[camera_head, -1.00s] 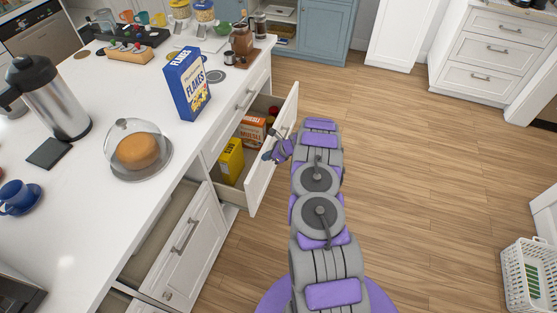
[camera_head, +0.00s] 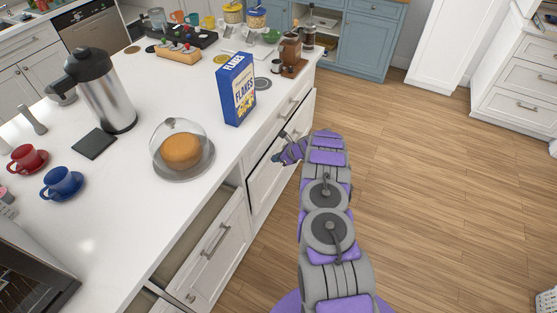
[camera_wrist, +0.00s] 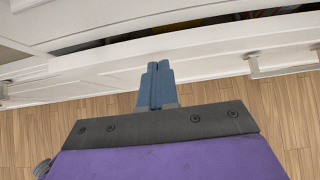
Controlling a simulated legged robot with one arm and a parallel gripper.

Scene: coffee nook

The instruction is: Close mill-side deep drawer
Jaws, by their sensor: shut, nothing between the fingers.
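The mill-side deep drawer is the white drawer front (camera_head: 270,187) under the counter, on the side of the brown coffee mill (camera_head: 289,48). It stands slightly out, with a narrow dark gap along its top edge. The wrist view shows the same drawer front (camera_wrist: 205,52) with the dark gap behind it and a metal handle at the right. My gripper (camera_head: 279,155) is at the drawer front. In the wrist view its blue-grey fingers (camera_wrist: 155,68) are together and empty, against or very close to the front; I cannot tell whether they touch.
Another drawer (camera_head: 213,243) stands open nearer me, at the lower left. On the white counter (camera_head: 130,185) are a flakes box (camera_head: 237,90), a domed cake (camera_head: 182,150), a steel flask (camera_head: 106,92) and cups. The wooden floor (camera_head: 420,190) at the right is clear.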

